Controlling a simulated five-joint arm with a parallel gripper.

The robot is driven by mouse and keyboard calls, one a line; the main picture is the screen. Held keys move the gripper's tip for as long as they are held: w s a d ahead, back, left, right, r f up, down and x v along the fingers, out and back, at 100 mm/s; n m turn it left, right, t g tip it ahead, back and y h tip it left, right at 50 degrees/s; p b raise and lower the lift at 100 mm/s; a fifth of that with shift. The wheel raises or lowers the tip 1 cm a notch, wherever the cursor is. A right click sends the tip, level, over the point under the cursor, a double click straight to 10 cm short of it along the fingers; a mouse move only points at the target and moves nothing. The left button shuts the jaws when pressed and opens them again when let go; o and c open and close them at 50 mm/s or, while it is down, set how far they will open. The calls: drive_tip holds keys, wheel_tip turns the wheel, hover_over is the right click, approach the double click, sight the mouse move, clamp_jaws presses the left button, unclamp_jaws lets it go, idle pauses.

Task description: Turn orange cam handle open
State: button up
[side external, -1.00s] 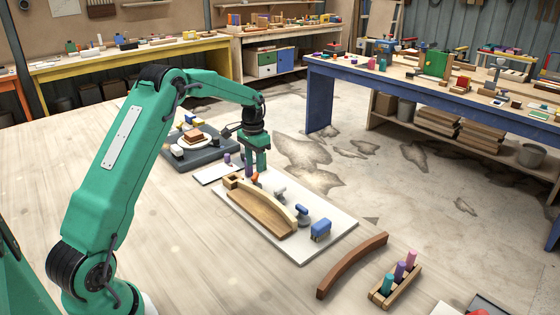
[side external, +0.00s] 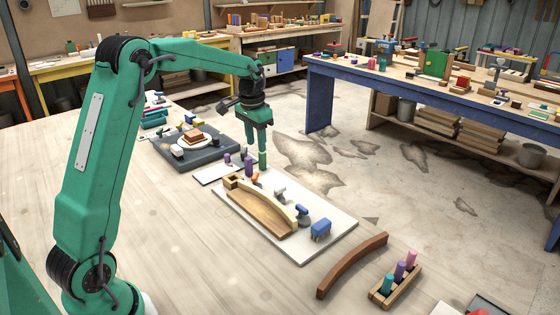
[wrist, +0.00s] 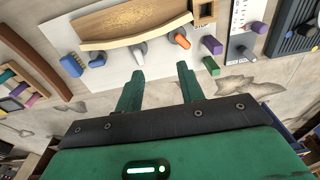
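The orange cam handle (side external: 254,178) sits on the white board (side external: 290,248), near the end of a curved wooden piece (side external: 258,212). In the wrist view the orange handle (wrist: 182,40) lies slantwise, beyond my fingertips. A grey handle (wrist: 140,52) and a blue handle (wrist: 97,60) stand along the same curve. My gripper (side external: 257,143) hangs above the far end of the board, clear of the orange handle. Its two fingers (wrist: 158,78) are apart, with nothing between them.
A purple peg (wrist: 211,45) and a green peg (wrist: 211,65) stand close by the orange handle. A blue block (side external: 320,230) is at the board's near end. A dark tray (side external: 215,155) lies behind. A brown curved strip (side external: 352,263) and a peg rack (side external: 397,290) lie in front.

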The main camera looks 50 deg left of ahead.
drive_tip(key=s+d+r+t, duration=0.2)
drive_tip(key=s+d+r, duration=0.6)
drive_tip(key=s+d, duration=0.2)
drive_tip(key=shift+s, duration=0.4)
idle(0.4)
drive_tip(key=w+a+f+n+g, duration=0.1)
drive_tip(key=w+a+f+n, duration=0.1)
drive_tip(key=w+a+f, duration=0.2)
drive_tip(key=w+a+f+n+g, duration=0.1)
drive_tip(key=w+a+f+n, duration=0.1)
drive_tip(key=w+a+f, duration=0.3)
drive_tip(key=w+a+f+n+g, duration=0.1)
drive_tip(key=w+a+f+n, duration=0.2)
drive_tip(key=w+a+f, duration=0.1)
drive_tip(key=shift+w+a+f, duration=0.15)
drive_tip(key=shift+a+f, duration=0.05)
drive_tip(key=shift+a, duration=0.25)
drive_tip(key=shift+w+a+f, duration=0.1)
drive_tip(key=shift+a+f, duration=0.1)
drive_tip(key=shift+a, duration=0.25)
drive_tip(key=shift+w+a+f+n, duration=0.1)
drive_tip(key=shift+a+f+n, duration=0.2)
drive_tip(key=shift+f, duration=0.05)
